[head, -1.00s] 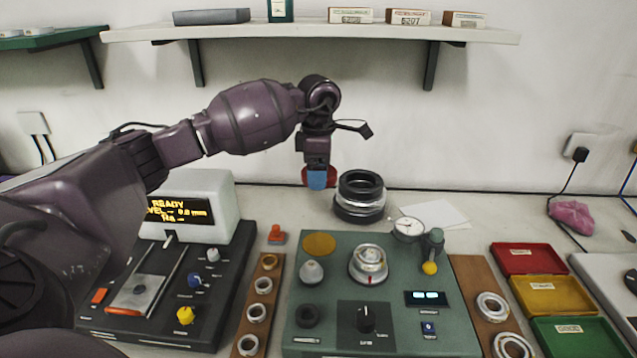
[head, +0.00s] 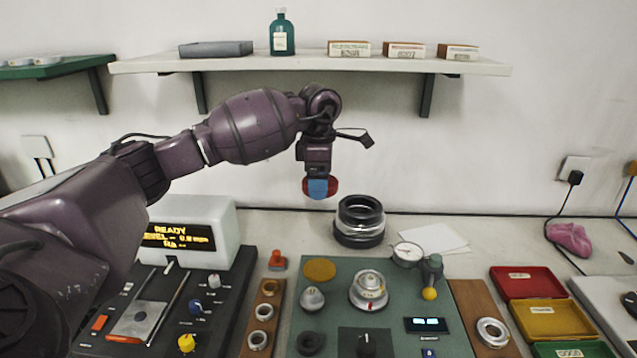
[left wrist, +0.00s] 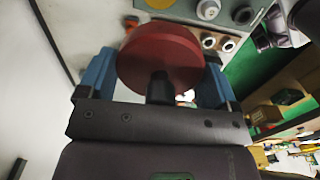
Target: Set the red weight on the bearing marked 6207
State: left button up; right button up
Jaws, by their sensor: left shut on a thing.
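My left gripper (head: 319,188) is shut on the red weight (head: 333,187), with a blue finger in front of it. It holds the weight in the air, left of and above a stack of dark and silver rings (head: 360,222). In the left wrist view the weight (left wrist: 160,50) is a red disc with a dark stem, between the blue fingers. Bearing rings also lie on a left wooden strip (head: 252,326) and a right wooden strip (head: 478,311). I cannot read 6207 on any ring. My right gripper is out of view.
A green tester (head: 335,275) with knobs, a silver spindle (head: 368,288) and a dial gauge (head: 407,254) stands in front. A black device with a lit display (head: 180,238) is at left. Coloured trays (head: 520,283) are at right. A wall shelf (head: 300,66) holds small boxes (head: 403,50).

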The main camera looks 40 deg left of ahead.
pick_arm(q)
jog(key=shift+r+p, duration=0.6)
jog(key=shift+r, duration=0.95)
jog(key=shift+f, duration=0.1)
